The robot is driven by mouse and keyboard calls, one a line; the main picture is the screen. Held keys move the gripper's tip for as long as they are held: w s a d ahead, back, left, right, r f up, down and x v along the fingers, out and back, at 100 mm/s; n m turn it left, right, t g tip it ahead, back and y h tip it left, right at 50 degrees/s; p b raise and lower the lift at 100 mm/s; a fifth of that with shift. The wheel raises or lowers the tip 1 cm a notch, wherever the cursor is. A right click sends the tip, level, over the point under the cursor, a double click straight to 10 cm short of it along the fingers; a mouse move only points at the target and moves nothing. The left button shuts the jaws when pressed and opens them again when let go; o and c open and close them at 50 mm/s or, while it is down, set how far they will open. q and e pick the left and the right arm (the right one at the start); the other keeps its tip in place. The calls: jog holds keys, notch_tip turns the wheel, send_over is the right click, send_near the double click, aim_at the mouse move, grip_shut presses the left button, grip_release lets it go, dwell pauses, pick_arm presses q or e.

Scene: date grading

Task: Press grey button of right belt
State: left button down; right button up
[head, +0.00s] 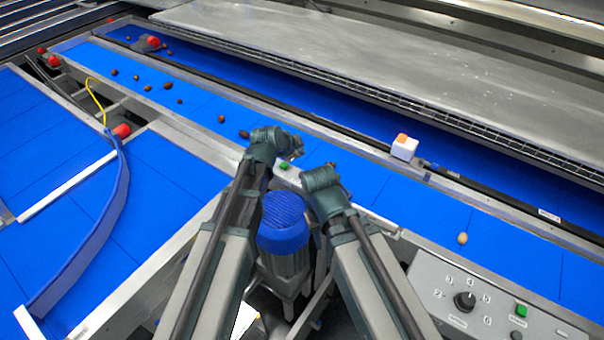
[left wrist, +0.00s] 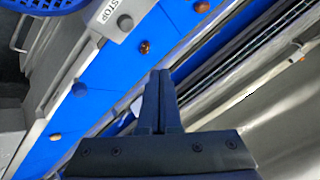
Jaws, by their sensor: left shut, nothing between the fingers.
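A control panel (head: 455,285) with a dial, a green button (head: 521,310) and a small dark grey button (head: 517,336) is at the lower right of the head view. A second, smaller panel with a green button (head: 284,166) shows between my grippers. The left wrist view shows a panel marked STOP with a dark grey button (left wrist: 125,22), beside the blue belt (left wrist: 185,25). I cannot tell which button is the right belt's. My left gripper (head: 292,152) is shut and empty; its fingers (left wrist: 162,78) are apart from that button. My right gripper (head: 322,178) is lower; its fingers are hidden.
Several brown dates lie on the long blue belt (head: 400,195), with a paler one (head: 463,238) at right. A white box with an orange top (head: 404,148) stands on the belt's far rail. A blue mesh-topped bin (head: 284,222) stands between my arms. Red knobs (head: 122,130) sit at left.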

aim_at(300, 176)
pick_arm(q)
jog(key=shift+w+r+t, duration=0.3)
jog(key=shift+w+r, duration=0.05)
jog(key=shift+w, duration=0.1)
jog(key=shift+f, duration=0.15)
notch_tip(300, 176, down, 9)
jog(key=b, duration=0.9)
jog(key=shift+r, duration=0.2)
dwell(1.4)
jog(key=shift+f+b, duration=0.35)
jog(key=shift+f, duration=0.05)
jog(key=shift+f+b, duration=0.45)
dwell(0.6)
jog(key=shift+r, duration=0.15)
jog(key=shift+r+p, duration=0.7)
jog(key=shift+p, duration=0.2)
